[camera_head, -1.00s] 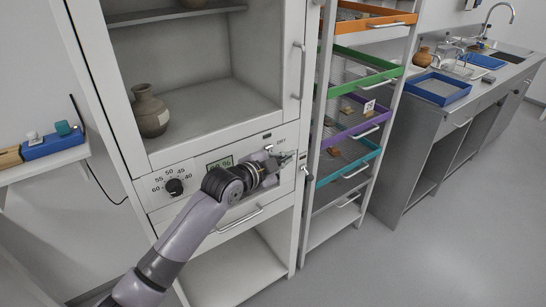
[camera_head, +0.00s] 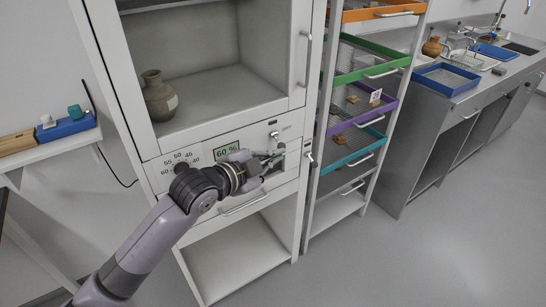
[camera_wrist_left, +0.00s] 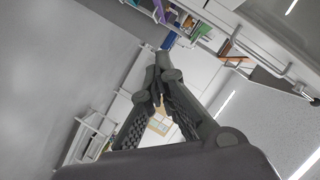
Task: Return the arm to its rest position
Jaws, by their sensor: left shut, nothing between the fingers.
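My left gripper (camera_head: 270,158) is in front of the white cabinet's control panel (camera_head: 290,152), just right of the display that reads 60 %. Its fingers also show in the left wrist view (camera_wrist_left: 160,82), where they meet at the tips with nothing between them. My left arm (camera_head: 150,240) reaches up from the lower left. It hides part of the panel and the lower cabinet. I cannot tell from the head view whether the fingertips touch the panel. My right gripper is in neither view.
A clay jar (camera_head: 158,96) stands inside the cabinet (camera_head: 215,95). To the right is a rack with an orange, a green (camera_head: 345,78), a purple and a teal tray, some holding sherds. Further right are a counter with a blue tray (camera_head: 447,80) and clear floor (camera_head: 430,260).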

